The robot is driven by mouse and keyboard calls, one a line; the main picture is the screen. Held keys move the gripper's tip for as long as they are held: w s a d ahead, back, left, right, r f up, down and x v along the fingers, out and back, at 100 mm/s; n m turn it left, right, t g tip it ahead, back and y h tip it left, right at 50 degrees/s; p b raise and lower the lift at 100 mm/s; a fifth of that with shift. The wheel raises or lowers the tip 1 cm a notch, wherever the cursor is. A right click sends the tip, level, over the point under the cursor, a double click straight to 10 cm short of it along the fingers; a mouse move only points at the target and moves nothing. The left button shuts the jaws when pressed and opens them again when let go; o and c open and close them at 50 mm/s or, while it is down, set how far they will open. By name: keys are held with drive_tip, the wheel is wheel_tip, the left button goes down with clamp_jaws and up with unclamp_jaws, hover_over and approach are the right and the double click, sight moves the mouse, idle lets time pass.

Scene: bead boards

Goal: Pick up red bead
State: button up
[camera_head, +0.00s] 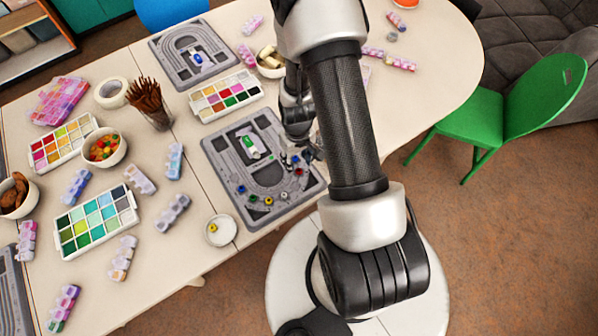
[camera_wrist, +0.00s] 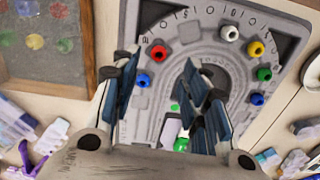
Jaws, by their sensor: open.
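The red bead (camera_wrist: 158,52) lies on the grey bead board (camera_wrist: 190,50), on the left side of its curved track in the wrist view. It also shows in the head view (camera_head: 299,172), close to my gripper (camera_head: 302,152). In the wrist view my gripper (camera_wrist: 160,68) is open over the board, its two fingers apart with nothing held. The red bead appears between the fingertips and a little beyond them. How far above the board the fingertips are, I cannot tell.
A blue bead (camera_wrist: 143,80) is near the red one. White (camera_wrist: 229,33), yellow (camera_wrist: 255,49), green (camera_wrist: 264,75) and another blue bead (camera_wrist: 257,99) lie along the other side. A small white dish (camera_head: 229,238) with a yellow bead stands near the table's front edge.

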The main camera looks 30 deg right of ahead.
sight(299, 168)
wheel_tip(299, 168, down, 5)
drive_tip(key=shift+s+d+f+b, duration=0.1)
drive_tip(key=shift+d+b, duration=0.05)
drive_tip(key=shift+b, duration=0.7)
drive_tip(key=c, duration=0.8)
